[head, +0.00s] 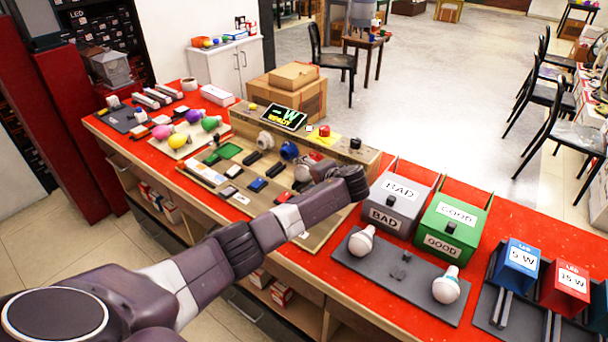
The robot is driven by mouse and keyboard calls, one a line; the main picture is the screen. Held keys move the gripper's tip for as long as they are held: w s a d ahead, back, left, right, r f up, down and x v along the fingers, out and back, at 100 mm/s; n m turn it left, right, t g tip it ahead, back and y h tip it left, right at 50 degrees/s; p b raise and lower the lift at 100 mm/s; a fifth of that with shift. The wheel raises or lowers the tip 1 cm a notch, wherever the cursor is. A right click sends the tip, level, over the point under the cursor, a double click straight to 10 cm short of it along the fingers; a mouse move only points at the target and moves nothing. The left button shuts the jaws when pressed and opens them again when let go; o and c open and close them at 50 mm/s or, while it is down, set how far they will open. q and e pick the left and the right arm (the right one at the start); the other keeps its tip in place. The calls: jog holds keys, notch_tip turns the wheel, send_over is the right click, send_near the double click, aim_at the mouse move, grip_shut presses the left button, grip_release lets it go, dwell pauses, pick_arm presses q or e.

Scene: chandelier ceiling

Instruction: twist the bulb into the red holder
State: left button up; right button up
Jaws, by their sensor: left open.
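My left arm reaches over the red counter, with its wrist turned back toward the test board. My left gripper (318,171) is small and partly hidden by its own wrist, next to the red holder (314,157) on the board. A white rounded shape, which looks like a bulb (302,173), is just left of the fingers. I cannot tell whether it touches the holder or the fingers. A blue holder (289,150) and a white holder (265,139) stand to the left. Two white bulbs rest on the dark tray: one near its left end (361,242), one at its right (445,288).
A grey BAD box (386,216) and a green GOOD box (441,240) stand right of my wrist. Blue 5 W (518,256) and red 15 W (566,284) boxes are farther right. A lit display (284,117) and a red button (324,131) sit behind the board. Coloured bulbs (193,116) lie left.

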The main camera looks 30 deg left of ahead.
pick_arm(q)
jog(key=shift+v, duration=3.2)
